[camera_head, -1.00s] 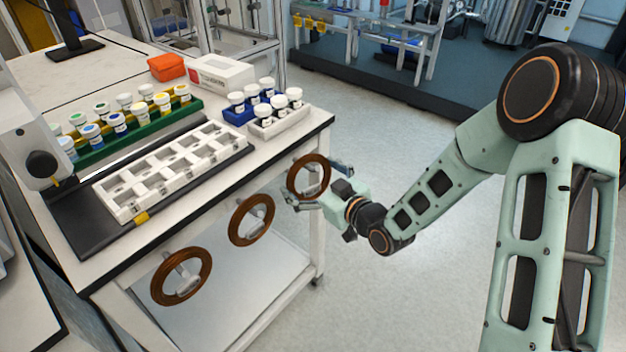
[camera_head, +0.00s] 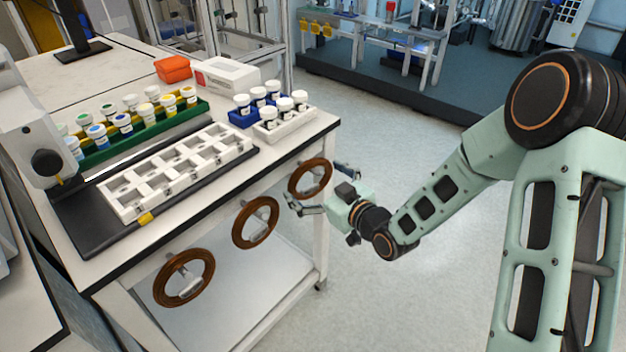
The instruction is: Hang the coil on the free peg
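Three brown ring-shaped coils are at the side of the white bench, each around a pale peg. They are the left coil (camera_head: 159,287), the middle coil (camera_head: 238,229) and the right coil (camera_head: 295,181). The right coil is upright near the bench corner, with a grey peg part showing inside its ring. My gripper (camera_head: 321,188) is just right of this coil. Its fingers are spread wide, one above right of the ring and one below it. I see no finger closed on the ring. Whether a finger touches it, and how fully the coil sits on its peg, I cannot tell.
The bench top (camera_head: 215,206) overhangs the coils. It carries a white slotted rack (camera_head: 150,190), a green vial rack (camera_head: 150,146), small white-capped jars (camera_head: 285,108), a white box (camera_head: 228,76) and an orange box (camera_head: 173,69). The floor right of the bench is clear.

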